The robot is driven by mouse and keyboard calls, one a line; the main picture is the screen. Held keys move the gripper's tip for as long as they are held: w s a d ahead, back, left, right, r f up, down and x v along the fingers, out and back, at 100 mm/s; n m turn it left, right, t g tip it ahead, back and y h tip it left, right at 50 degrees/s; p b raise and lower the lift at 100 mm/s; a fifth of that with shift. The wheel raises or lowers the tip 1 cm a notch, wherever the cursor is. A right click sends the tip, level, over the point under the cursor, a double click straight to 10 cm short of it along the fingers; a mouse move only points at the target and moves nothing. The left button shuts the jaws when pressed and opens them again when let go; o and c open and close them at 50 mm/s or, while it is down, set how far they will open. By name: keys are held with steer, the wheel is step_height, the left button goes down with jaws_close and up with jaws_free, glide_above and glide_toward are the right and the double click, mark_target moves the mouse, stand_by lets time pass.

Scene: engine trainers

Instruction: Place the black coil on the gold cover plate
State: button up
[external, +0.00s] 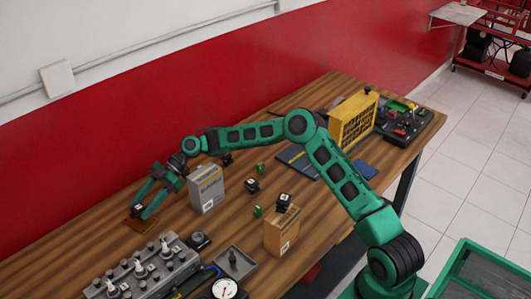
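My gripper (140,208) is at the left of the table, reaching down with its two green fingers on either side of a small black coil (136,211). The fingers appear closed on the coil. The gold cover plate (132,225) lies flat on the table right below it, partly hidden by the coil and the fingers. The coil is over the plate or touching it; I cannot tell which from this view.
A grey box (206,188) stands just right of my gripper. A grey engine head (140,272) lies in front. Small black parts (252,186), a tan box (281,232), a dial gauge (225,289) and a yellow crate (352,122) stand farther right. A red wall runs behind.

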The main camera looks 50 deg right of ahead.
steer(key=shift+r, duration=0.1)
steer(key=v, duration=1.2)
